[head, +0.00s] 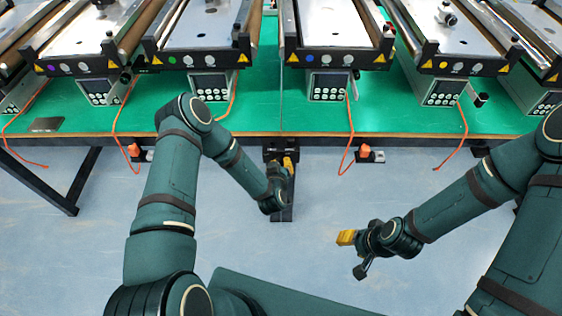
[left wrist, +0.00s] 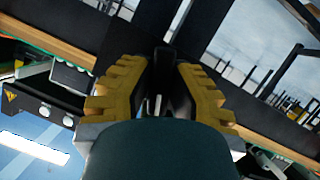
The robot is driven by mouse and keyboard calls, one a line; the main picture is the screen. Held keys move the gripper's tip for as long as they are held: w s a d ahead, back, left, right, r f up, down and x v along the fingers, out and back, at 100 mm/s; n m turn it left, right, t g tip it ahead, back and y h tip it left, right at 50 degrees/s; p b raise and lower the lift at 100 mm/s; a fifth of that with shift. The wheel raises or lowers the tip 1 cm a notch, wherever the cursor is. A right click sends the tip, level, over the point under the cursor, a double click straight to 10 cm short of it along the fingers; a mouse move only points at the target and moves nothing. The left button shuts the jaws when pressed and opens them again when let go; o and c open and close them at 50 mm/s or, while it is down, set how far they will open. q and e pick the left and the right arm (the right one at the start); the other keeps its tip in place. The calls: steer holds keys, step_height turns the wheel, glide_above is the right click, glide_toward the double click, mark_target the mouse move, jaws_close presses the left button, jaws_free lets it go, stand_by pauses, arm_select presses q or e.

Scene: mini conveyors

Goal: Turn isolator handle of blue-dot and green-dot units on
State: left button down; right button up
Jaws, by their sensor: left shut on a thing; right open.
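The green-dot unit (head: 196,68) and the blue-dot unit (head: 334,64) stand side by side on the table in the head view. My left gripper (head: 288,163) is at a dark box (head: 272,153) below the table's front edge, between the two units. In the left wrist view its yellow fingers (left wrist: 160,95) are shut on a dark handle-like part (left wrist: 164,75). The handle's angle and which unit it serves cannot be told. My right gripper (head: 346,238) is open and empty over the floor, well apart from the table.
A purple-dot unit (head: 75,66) stands to the left and a yellow-dot unit (head: 455,66) to the right. Orange cables hang over the green table's edge (head: 400,136). Orange plugs (head: 134,150) (head: 364,151) sit below it. The floor in front is clear.

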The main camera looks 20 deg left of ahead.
arm_select(q)
steer(key=shift+w+m+g+y, duration=0.1)
steer(key=shift+m+g+y, duration=0.2)
steer(key=shift+m+y, duration=0.8)
steer(key=shift+m, duration=0.3)
steer(key=c, duration=0.9)
jaws_free()
steer(key=v, duration=1.2)
steer(key=shift+a, duration=0.15)
steer(key=shift+h, duration=0.3)
